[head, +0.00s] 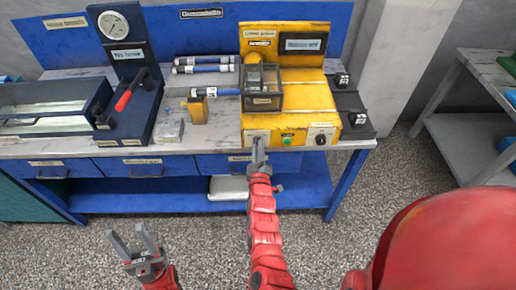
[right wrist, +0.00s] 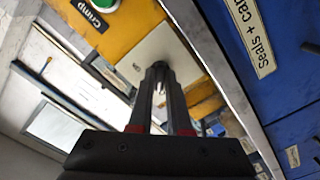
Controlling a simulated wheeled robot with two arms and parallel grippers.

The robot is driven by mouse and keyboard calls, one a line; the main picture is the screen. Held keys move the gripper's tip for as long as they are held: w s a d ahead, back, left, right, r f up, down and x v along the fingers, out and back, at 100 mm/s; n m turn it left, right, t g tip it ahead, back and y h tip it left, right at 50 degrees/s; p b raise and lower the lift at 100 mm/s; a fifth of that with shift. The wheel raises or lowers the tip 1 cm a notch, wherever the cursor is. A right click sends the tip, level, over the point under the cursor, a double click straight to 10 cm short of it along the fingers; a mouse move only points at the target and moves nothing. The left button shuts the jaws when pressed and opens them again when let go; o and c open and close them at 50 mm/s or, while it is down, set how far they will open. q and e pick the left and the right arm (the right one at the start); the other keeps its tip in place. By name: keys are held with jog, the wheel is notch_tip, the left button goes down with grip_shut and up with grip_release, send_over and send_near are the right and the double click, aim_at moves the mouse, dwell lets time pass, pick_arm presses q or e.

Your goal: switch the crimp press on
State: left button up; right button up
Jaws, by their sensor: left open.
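The crimp press (head: 305,98) is a yellow machine at the right end of the bench. Its front has a green button (head: 287,140), a dark knob on a white plate (head: 320,136) and, at the left, a pale plate (head: 256,134). My right gripper (head: 258,144) is right in front of the pale plate; its narrow fingers hide part of it. In the right wrist view the fingers (right wrist: 158,72) reach to the pale plate (right wrist: 165,45), close together. Contact and any switch between them are unclear. My left gripper (head: 143,238) is open and empty, low before the bench.
A gauge stand with a red-handled lever (head: 130,90) and a tray (head: 45,105) stand left on the bench. Black blocks (head: 357,120) sit right of the press. Drawers (head: 145,168) lie below the bench edge.

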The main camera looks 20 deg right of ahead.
grip_shut()
jog(key=shift+a+m+b, duration=0.1)
jog(key=shift+m+b, duration=6.15)
jog(key=shift+m, duration=2.65)
jog(key=o, duration=0.6)
grip_release()
